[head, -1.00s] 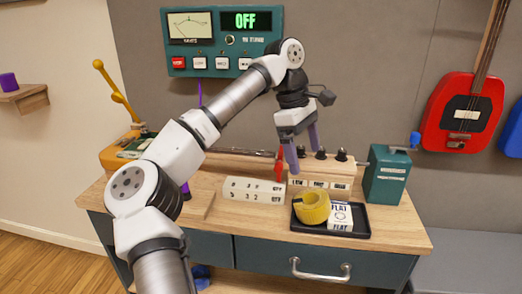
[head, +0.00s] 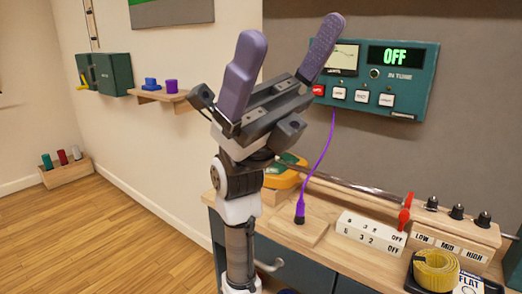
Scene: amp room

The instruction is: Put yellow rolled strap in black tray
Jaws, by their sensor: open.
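The yellow rolled strap (head: 436,272) is at the lower right of the head view. It sits in the black tray (head: 411,284), beside a white box marked FLAT (head: 468,284). The picture's bottom edge cuts off part of the tray. My gripper (head: 291,38) is open, with its two purple fingers spread and pointing up. It is empty, raised high and well to the left of the strap and tray.
The wooden bench holds a white labelled block (head: 370,234), a knob box (head: 455,228) and a purple plug (head: 300,210) with its cord. A teal tuner panel (head: 375,78) reading OFF hangs on the wall. A small shelf (head: 160,94) and open floor lie left.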

